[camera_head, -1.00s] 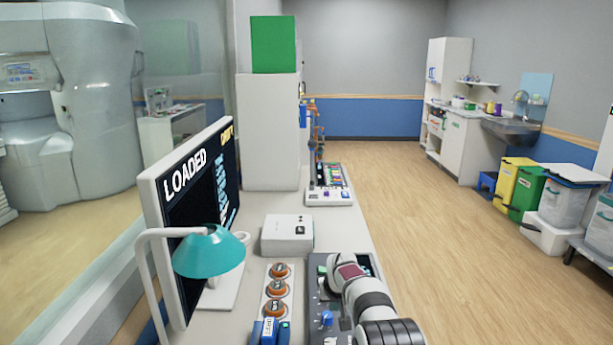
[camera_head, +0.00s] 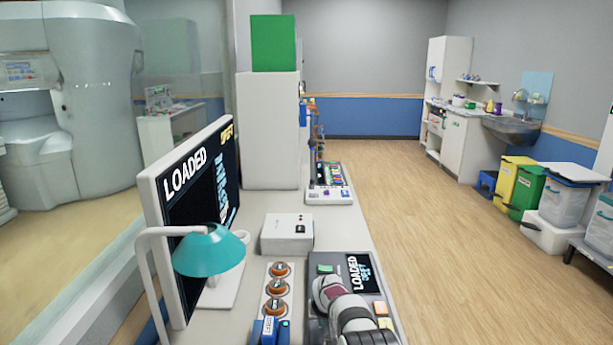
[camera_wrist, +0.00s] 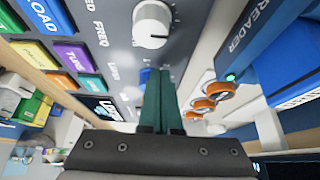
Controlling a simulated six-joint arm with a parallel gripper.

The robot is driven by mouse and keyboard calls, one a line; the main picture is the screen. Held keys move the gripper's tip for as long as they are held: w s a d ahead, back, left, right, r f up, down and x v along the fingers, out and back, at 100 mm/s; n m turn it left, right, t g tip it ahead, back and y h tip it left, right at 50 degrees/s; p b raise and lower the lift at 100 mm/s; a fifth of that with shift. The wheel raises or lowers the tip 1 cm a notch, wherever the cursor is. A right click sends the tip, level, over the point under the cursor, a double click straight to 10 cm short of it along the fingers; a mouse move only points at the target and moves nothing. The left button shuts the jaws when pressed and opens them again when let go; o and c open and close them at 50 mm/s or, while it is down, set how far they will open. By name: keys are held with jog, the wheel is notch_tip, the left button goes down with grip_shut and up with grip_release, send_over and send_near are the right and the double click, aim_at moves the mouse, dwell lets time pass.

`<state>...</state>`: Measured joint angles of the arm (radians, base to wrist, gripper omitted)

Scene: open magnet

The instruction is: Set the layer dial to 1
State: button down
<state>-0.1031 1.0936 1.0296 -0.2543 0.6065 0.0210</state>
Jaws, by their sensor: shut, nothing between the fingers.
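The blue dial (camera_wrist: 145,76) shows in the wrist view on the grey console panel (camera_wrist: 115,20), partly hidden behind my fingers. Small lettering beside it is too blurred to read surely, and I cannot tell its setting. My gripper (camera_wrist: 160,72) has its two green fingers shut together and empty. Their tips are right by the blue dial; I cannot tell if they touch it. A larger white knob (camera_wrist: 152,25) by the word FREQ is above. In the head view my arm covers the blue dial.
The console's small screen (camera_head: 365,274) reads LOADED, as does the big monitor (camera_head: 190,200). Coloured buttons (camera_wrist: 70,55) line the panel. Orange-ringed sockets (camera_head: 277,288) and a blue reader (camera_head: 268,330) stand left of the console. A teal lamp (camera_head: 208,250) overhangs the desk's left side.

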jog(key=shift+w+d, duration=0.15)
jog(key=shift+w, duration=0.15)
dwell(0.5)
jog(key=shift+s+d, duration=0.1)
jog(key=shift+d, duration=0.9)
dwell(0.3)
jog(key=shift+s+d+r, duration=0.1)
jog(key=shift+s+r, duration=0.05)
jog(key=shift+s, duration=0.15)
notch_tip(320, 180, up, 6)
jog(key=shift+f, duration=0.1)
dwell(0.3)
